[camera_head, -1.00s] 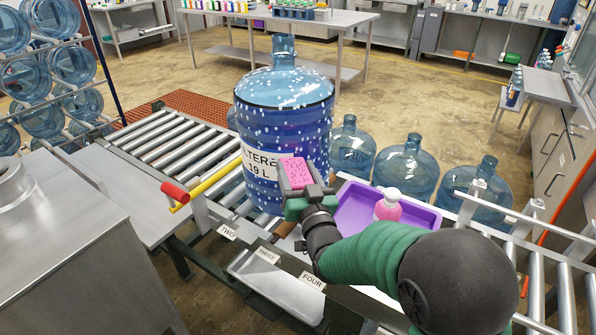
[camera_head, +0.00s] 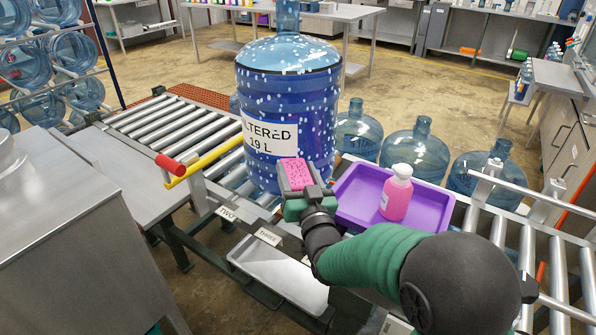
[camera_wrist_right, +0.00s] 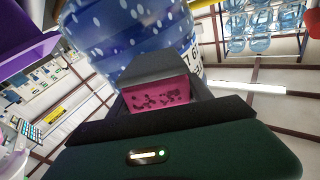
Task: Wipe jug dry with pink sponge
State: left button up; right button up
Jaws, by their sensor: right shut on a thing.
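The large blue jug (camera_head: 288,110) stands upright on the roller conveyor, its wall covered with white water drops and a white label reading "FILTERED 19 L". My right gripper (camera_head: 298,186) is shut on the pink sponge (camera_head: 297,173) low in front of the jug, just right of the label. In the right wrist view the sponge (camera_wrist_right: 157,96) sits between the dark fingers, with the drop-covered jug (camera_wrist_right: 125,35) right behind it. I cannot tell whether the sponge touches the jug. My left gripper is out of view.
A purple tray (camera_head: 431,215) with a pink soap bottle (camera_head: 397,192) lies right of the gripper. Several empty jugs (camera_head: 415,153) stand behind the tray. A yellow bar with a red grip (camera_head: 170,165) is at left. Rollers (camera_head: 165,130) run left of the jug.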

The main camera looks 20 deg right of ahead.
jog(key=r+p, duration=0.1)
jog(key=r, duration=0.1)
jog(key=r+p, duration=0.1)
jog(key=shift+w+d+r, duration=0.1)
jog(key=shift+w+r, duration=0.1)
jog(key=shift+r, duration=0.2)
jog(key=shift+c, duration=0.7)
jog(key=shift+s+r+p, duration=0.1)
jog(key=shift+r+p, duration=2.35)
jog(key=shift+r, duration=1.6)
jog(key=shift+f, duration=0.15)
jog(key=s, duration=0.1)
jog(key=s+a, duration=0.1)
jog(key=s, duration=0.1)
jog(key=s+a+b, duration=0.1)
jog(key=s, duration=0.1)
jog(key=shift+s+f, duration=0.15)
jog(key=shift+s, duration=0.1)
